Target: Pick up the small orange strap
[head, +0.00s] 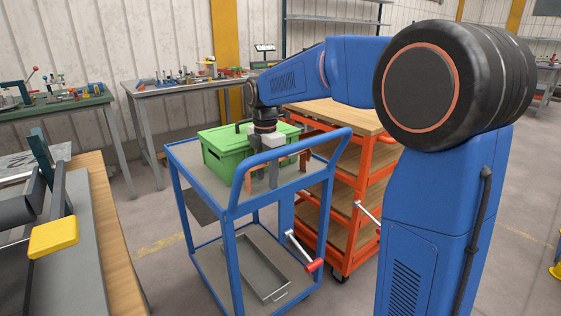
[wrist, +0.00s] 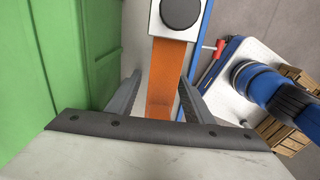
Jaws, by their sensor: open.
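The orange strap (wrist: 166,76) is a flat, narrow band in the wrist view, running up the picture from between my fingers to a white block with a dark round knob (wrist: 180,12). My gripper (wrist: 159,80) is open, with one finger on each side of the strap and gaps showing on both sides. In the head view my gripper (head: 278,172) points down over the top shelf of the blue cart (head: 227,194), beside the green box. A bit of orange (head: 264,172) shows there beneath it. I cannot tell the fingers' height above the strap.
The green box (head: 228,160) stands close on the left of my gripper; its wall (wrist: 75,60) fills the left of the wrist view. The cart's blue handle rail (head: 300,139) runs close by. An orange shelf trolley (head: 345,210) stands behind. A metal tray (head: 262,272) lies on the lower shelf.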

